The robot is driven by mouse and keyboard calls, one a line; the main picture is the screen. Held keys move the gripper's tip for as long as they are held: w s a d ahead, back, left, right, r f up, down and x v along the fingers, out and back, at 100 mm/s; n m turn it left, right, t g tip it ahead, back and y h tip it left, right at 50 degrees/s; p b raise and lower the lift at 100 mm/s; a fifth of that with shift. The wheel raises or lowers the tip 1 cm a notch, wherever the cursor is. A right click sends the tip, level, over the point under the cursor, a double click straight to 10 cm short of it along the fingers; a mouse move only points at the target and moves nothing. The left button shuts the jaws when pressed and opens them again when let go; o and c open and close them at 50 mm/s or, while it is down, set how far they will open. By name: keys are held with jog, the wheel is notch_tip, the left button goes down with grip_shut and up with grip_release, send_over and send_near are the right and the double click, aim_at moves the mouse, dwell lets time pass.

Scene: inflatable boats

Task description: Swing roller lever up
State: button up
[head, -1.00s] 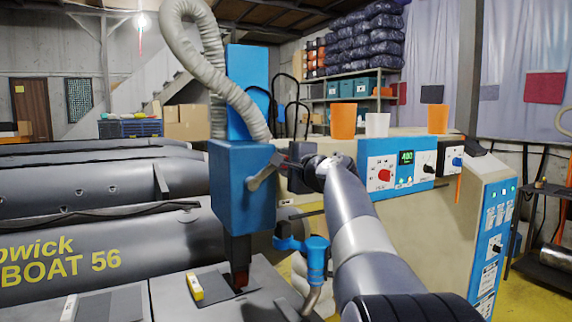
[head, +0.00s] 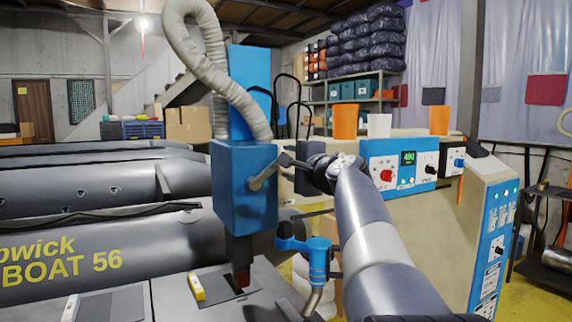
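The blue machine head (head: 243,190) stands upright at the centre, with a dark lower part (head: 238,250) reaching down to a dark patch on the grey worktop. The roller lever (head: 263,178) is a short grey lever on the right side of the head, slanting up and to the right from its pivot. My gripper (head: 287,161) comes in from the right at the lever's upper end. Its fingertips are small and overlap the lever end, so I cannot tell whether they grip it.
A blue jointed fitting (head: 305,250) stands just below my arm. A yellow block (head: 196,287) lies on the worktop. A control panel (head: 400,165) with cups above it is at right. Grey inflatable boats (head: 90,240) fill the left.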

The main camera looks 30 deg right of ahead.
jog(key=s+b, duration=0.1)
jog(key=s, duration=0.7)
jog(key=shift+d, duration=0.15)
